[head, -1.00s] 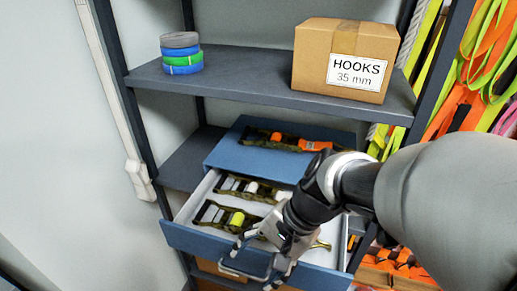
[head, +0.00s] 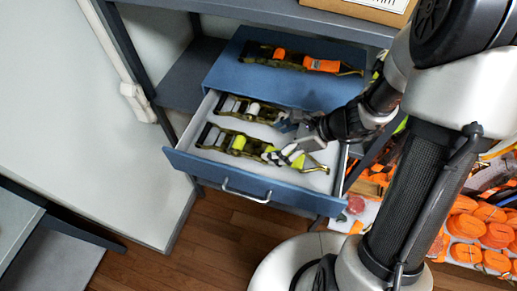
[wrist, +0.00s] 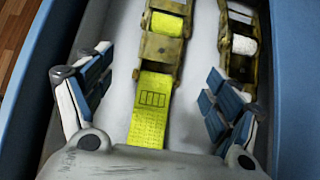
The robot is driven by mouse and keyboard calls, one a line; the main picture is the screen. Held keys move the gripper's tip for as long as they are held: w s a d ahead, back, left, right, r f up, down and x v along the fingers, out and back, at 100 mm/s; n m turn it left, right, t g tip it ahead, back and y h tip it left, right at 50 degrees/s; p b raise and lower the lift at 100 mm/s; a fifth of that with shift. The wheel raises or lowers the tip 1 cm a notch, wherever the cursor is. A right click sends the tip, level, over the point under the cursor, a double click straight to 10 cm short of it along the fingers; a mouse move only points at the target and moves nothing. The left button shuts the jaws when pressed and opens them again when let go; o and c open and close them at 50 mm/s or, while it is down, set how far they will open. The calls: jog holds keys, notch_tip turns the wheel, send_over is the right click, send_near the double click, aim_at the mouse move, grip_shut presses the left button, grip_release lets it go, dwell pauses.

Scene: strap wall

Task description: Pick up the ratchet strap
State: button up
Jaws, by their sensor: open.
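A ratchet strap with yellow webbing (head: 238,143) lies in the open drawer, nearer the drawer front. In the wrist view its yellow webbing (wrist: 150,108) runs between my fingers, with its metal ratchet above. A second ratchet strap with white webbing (head: 252,108) lies behind it; it also shows at upper right in the wrist view (wrist: 240,45). A third, with orange webbing (head: 322,65), lies on top of the blue drawer unit. My gripper (head: 277,140) is open over the yellow strap's right part, one finger on each side of the webbing. I cannot tell whether they touch.
The blue drawer front (head: 210,172) has a grey handle, and the drawer's side walls are close to my gripper. A grey shelf (head: 250,15) with a cardboard box (head: 385,8) is above. Orange straps (head: 480,235) fill the lower right.

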aim_at(257, 146)
jog(key=b+x, duration=0.1)
jog(key=x, duration=0.7)
jog(key=shift+w+a, duration=0.1)
jog(key=shift+w, duration=0.1)
jog(key=shift+c, duration=0.5)
jog(key=c, duration=1.9)
jog(key=shift+r, duration=0.1)
